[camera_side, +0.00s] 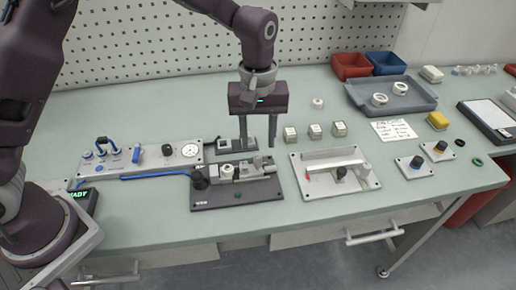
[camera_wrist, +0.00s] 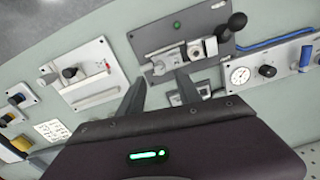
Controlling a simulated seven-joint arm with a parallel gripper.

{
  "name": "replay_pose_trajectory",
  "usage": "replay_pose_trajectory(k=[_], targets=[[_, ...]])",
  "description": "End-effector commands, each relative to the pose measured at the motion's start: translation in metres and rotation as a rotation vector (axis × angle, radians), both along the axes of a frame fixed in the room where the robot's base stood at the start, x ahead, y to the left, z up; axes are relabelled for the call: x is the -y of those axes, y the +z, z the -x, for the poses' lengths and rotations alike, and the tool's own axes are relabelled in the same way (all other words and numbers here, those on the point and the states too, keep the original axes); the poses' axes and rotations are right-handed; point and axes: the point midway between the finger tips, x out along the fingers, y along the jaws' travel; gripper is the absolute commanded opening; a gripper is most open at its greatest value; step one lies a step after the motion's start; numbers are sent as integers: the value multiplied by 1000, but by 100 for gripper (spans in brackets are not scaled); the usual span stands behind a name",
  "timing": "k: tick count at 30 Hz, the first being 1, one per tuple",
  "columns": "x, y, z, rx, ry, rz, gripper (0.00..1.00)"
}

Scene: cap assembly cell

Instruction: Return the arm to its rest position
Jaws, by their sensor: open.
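My gripper (camera_side: 257,132) is at the end of my arm, pointing down above the back of the dark fixture plate (camera_side: 262,193). Its two fingers are apart with nothing between them. In the wrist view the open fingers of my gripper (camera_wrist: 158,92) reach toward the same dark fixture plate (camera_wrist: 150,42). A white round part (camera_side: 227,170) sits in the fixture. A black knob handle (camera_side: 200,180) stands at its left end. Whether the fingertips touch anything below cannot be told.
A light plate with a bar (camera_side: 310,187) lies right of the fixture. A panel with a gauge (camera_side: 165,157) lies left. Several small blocks (camera_side: 315,130) stand behind. A grey tray (camera_side: 415,104), red bin (camera_side: 351,66) and blue bin (camera_side: 386,63) are at the back right. The pegboard (camera_side: 150,35) stands behind.

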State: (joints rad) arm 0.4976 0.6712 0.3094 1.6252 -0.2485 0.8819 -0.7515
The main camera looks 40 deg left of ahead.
Motion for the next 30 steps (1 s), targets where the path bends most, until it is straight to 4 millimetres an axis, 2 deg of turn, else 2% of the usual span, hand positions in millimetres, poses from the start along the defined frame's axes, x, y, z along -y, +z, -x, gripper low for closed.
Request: replay_pose_trajectory(k=[4, 14, 17, 20, 21, 23, 24, 27, 30], targets=[[0, 19, 0, 1, -1, 0, 41], [-2, 25, 1, 2, -3, 4, 41], [-16, 58, 13, 36, -38, 39, 41], [-46, 115, 50, 117, -135, 87, 41], [-59, 135, 71, 157, -187, 96, 41], [-76, 159, 105, 221, -268, 94, 41], [-86, 170, 128, 265, -323, 82, 41], [-106, 181, 184, 363, -453, 18, 41], [-119, 176, 225, 429, -554, -66, 41]])
